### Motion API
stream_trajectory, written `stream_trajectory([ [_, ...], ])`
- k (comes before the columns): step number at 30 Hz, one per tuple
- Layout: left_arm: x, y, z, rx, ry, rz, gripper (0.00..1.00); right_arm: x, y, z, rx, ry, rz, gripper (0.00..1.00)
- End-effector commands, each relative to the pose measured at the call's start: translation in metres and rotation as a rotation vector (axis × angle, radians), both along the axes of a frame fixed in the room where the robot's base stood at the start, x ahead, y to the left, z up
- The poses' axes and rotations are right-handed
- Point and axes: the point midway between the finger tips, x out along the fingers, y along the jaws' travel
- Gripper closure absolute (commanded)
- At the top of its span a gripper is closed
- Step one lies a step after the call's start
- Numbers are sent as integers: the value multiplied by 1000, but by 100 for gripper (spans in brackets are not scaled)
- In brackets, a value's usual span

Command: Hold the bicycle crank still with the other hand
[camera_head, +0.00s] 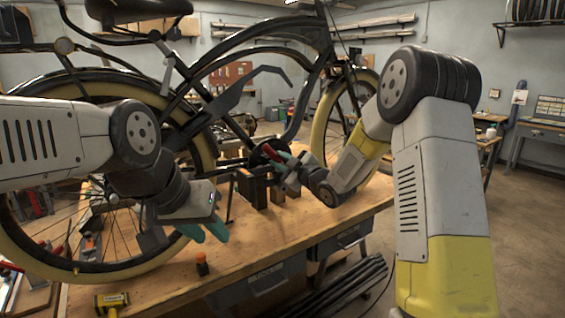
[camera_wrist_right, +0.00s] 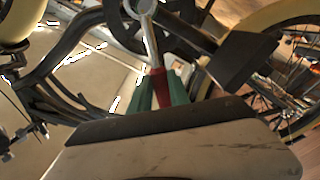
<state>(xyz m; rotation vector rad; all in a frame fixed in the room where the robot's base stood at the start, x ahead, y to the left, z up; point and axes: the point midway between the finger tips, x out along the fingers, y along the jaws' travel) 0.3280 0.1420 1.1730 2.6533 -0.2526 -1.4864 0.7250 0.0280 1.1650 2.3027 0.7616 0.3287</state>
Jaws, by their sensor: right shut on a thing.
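A black bicycle stands above the wooden bench. The crank area (camera_head: 262,157) is at its middle, and the crank arm is partly hidden by my right gripper. My right gripper (camera_head: 287,166) is shut on a red-handled tool (camera_wrist_right: 160,85). In the right wrist view its teal fingers pinch the red grip, and the silver shaft runs up toward the dark crank parts. Whether the tool head is seated there is hard to tell. My left gripper (camera_head: 204,231) is open and empty, with teal fingers pointing down right beside the rear wheel, apart from the crank.
The wooden bench (camera_head: 270,235) has clear room at its front. A small orange-topped item (camera_head: 201,263) and a yellow-black tool (camera_head: 112,302) lie near its front edge. Dark blocks (camera_head: 255,187) stand under the crank area. The rear wheel (camera_head: 125,262) is close to my left arm.

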Motion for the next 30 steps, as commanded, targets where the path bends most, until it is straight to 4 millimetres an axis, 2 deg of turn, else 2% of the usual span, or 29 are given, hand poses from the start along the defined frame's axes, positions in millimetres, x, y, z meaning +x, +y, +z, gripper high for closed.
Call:
stream_trajectory([
  [13,0,0,0,0,0,0,68,30,23,1,1,-2,1,100],
  [30,0,0,0,0,0,0,68,36,26,1,2,-1,0,100],
])
